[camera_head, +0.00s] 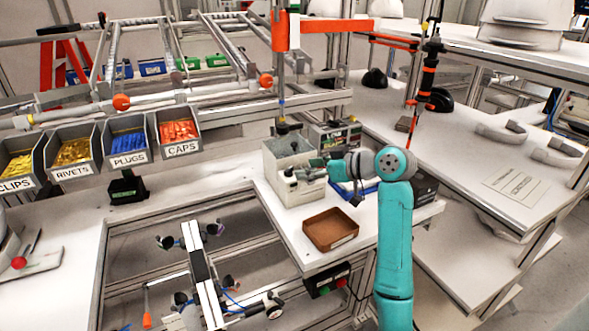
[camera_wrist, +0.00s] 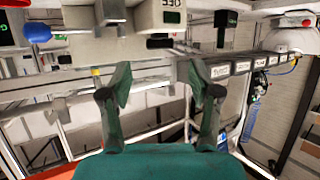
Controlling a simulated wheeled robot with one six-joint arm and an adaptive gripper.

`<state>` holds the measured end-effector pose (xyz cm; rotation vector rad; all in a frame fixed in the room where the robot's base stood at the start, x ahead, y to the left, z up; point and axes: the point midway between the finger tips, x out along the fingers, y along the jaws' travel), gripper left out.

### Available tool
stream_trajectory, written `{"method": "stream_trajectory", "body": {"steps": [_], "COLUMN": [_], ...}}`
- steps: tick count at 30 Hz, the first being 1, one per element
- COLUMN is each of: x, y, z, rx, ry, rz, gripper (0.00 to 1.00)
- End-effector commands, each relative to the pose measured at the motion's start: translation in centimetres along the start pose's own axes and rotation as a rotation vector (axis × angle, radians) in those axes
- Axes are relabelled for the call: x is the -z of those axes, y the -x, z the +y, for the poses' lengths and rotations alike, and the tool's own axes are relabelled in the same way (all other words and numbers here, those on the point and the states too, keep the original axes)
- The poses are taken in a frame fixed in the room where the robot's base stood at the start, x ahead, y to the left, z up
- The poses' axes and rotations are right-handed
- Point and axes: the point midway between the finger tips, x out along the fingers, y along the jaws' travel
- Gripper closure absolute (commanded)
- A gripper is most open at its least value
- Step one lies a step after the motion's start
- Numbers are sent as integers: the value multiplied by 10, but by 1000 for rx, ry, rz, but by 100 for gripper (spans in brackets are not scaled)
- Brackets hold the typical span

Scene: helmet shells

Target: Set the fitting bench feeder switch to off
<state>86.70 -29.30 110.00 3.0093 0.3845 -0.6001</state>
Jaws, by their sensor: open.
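A light grey box unit (camera_head: 287,160), likely the bench feeder, stands at the back of the small bench, its top open. My teal arm reaches in from the right, and my gripper (camera_head: 300,176) is in front of the box's right part, hiding some of it. In the wrist view my gripper (camera_wrist: 155,85) is open, with its two green fingers spread and nothing between them. A pale box with a small green display (camera_wrist: 172,14) shows beyond the fingers at the top. I cannot make out the switch or its position in either view.
A brown tray (camera_head: 330,230) lies on the bench in front of the grey box. A button box (camera_head: 328,281) with green and red buttons hangs under the bench edge. Labelled parts bins (camera_head: 125,145) stand at left. A white worktop (camera_head: 480,165) runs along the right.

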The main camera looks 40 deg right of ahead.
Motion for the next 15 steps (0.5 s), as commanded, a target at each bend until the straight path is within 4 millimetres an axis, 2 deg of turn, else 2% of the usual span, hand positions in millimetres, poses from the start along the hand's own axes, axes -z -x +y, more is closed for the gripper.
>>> {"method": "stream_trajectory", "body": {"steps": [1,6,15], "x": [0,0,0], "y": [-10,-34,-51], "z": [-1,0,0], "rx": [3,2,0], "ry": [0,0,1], "rz": [0,0,0], "gripper": [38,38,38]}}
